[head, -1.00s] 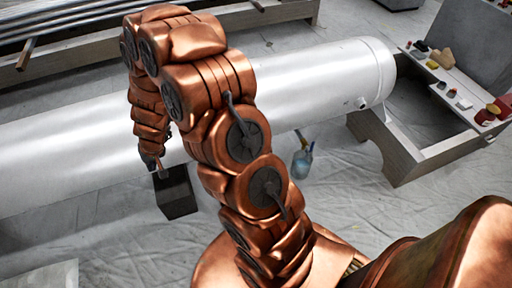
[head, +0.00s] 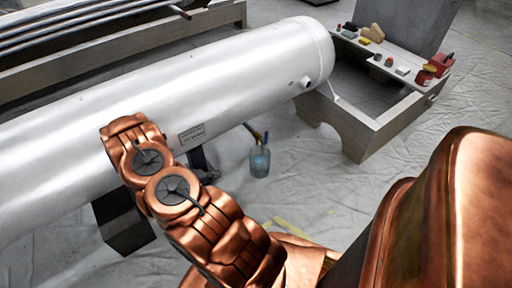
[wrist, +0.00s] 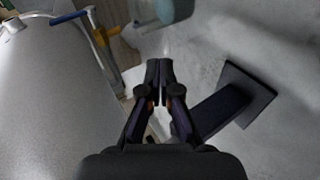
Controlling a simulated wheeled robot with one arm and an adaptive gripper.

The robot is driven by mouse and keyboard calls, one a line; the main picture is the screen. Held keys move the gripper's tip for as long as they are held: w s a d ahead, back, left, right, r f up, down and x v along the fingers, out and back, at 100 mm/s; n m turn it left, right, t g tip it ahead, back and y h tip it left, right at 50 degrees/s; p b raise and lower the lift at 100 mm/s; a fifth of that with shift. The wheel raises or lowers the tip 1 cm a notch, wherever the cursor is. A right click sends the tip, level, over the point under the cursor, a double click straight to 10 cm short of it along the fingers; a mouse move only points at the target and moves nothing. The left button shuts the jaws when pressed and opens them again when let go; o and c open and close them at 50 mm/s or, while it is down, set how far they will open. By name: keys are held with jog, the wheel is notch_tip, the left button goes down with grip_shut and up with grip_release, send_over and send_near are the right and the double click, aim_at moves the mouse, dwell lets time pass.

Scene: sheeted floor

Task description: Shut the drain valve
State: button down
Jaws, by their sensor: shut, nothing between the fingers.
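The drain valve shows in the wrist view at the upper left, with a thin blue lever (wrist: 72,16) and a brass-yellow body (wrist: 106,36) close beside the tank. In the head view, what looks like its blue-tipped pipe (head: 257,134) sits low beside the tank, above a bluish jar (head: 259,161). The jar is cut off at the top of the wrist view (wrist: 172,8). My gripper (wrist: 160,68) is shut and empty, below and right of the valve in the wrist view, apart from it. In the head view my arm hides the gripper.
The long silver tank (head: 225,80) lies across the head view on dark supports (head: 122,226). A dark leg with a foot plate (wrist: 245,92) stands right of my gripper. A wooden frame (head: 365,130) carrying small items stands at the right. Sheeted floor around the jar is clear.

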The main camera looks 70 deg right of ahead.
jog(key=s+d+r+g+h+b, duration=0.3)
jog(key=s+d+r+g+h, duration=0.1)
jog(key=d+r, duration=0.3)
jog(key=shift+s+d+g+h, duration=0.25)
jog(key=shift+d+g+h, duration=0.1)
jog(key=shift+g+h, duration=0.05)
jog(key=shift+f, duration=0.1)
jog(key=b, duration=0.4)
send_near(265, 136)
jog(key=x, duration=0.4)
jog(key=shift+d+f, duration=0.25)
jog(key=shift+f, duration=0.05)
jog(key=shift+b+x, duration=0.55)
jog(key=shift+x, duration=0.8)
jog(key=shift+r, duration=0.1)
jog(key=shift+p, duration=0.5)
